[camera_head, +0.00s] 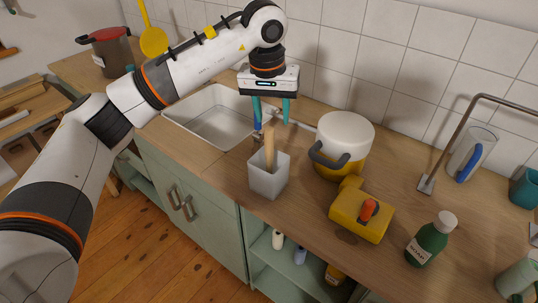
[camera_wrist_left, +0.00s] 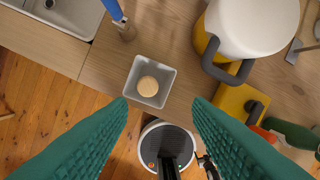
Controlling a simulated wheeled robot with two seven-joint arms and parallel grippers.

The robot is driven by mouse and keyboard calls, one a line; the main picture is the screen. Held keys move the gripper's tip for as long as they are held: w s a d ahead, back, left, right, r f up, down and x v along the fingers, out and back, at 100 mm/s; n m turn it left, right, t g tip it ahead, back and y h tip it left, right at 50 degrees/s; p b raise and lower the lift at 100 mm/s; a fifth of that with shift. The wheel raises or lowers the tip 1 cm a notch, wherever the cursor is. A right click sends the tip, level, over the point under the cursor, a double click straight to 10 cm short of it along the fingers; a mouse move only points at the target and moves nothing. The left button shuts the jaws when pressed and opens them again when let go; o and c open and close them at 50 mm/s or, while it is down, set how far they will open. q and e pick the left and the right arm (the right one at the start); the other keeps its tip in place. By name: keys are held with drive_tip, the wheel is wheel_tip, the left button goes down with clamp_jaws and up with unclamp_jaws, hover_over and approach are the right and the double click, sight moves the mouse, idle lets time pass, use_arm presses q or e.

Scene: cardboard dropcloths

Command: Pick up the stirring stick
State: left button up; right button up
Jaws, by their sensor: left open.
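The stirring stick (camera_head: 269,146) is a pale wooden rod standing nearly upright in a white square container (camera_head: 266,180) on the wooden counter. In the left wrist view I see the stick's round top end (camera_wrist_left: 147,86) inside the container (camera_wrist_left: 136,69). My left gripper (camera_head: 271,112) is open and empty, pointing down above the stick. Its teal fingers (camera_wrist_left: 160,103) are wide apart in the left wrist view, with the stick top just beyond and slightly left of the gap between the tips. The stick's lower part is hidden in the container. My right gripper is not in view.
A white and yellow pot (camera_head: 344,140) stands close right of the container. A yellow box (camera_head: 358,214) and a green bottle (camera_head: 430,240) are further right. A blue-handled tool (camera_wrist_left: 113,10) is beside the sink (camera_head: 222,122). The counter's front edge is close to the container.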

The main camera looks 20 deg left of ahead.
sight(268, 130)
use_arm(q)
drive_tip(key=shift+y, duration=0.3)
drive_tip(key=f, duration=0.2)
drive_tip(key=a+f+p, duration=0.1)
drive_tip(key=w+f, duration=0.1)
drive_tip(key=f, duration=0.1)
drive_tip(key=shift+a+f+p, duration=0.15)
drive_tip(key=shift+f+p, duration=0.2)
drive_tip(key=shift+p, duration=0.05)
drive_tip(key=shift+f+p, duration=0.35)
drive_tip(key=shift+f, duration=0.2)
drive_tip(key=f, duration=0.1)
drive_tip(key=f+p, duration=0.1)
drive_tip(key=f, duration=0.1)
drive_tip(key=shift+w+f+p, duration=0.3)
drive_tip(key=shift+w+f, duration=0.1)
drive_tip(key=shift+f, duration=0.35)
drive_tip(key=shift+c, duration=0.5)
clamp_jaws()
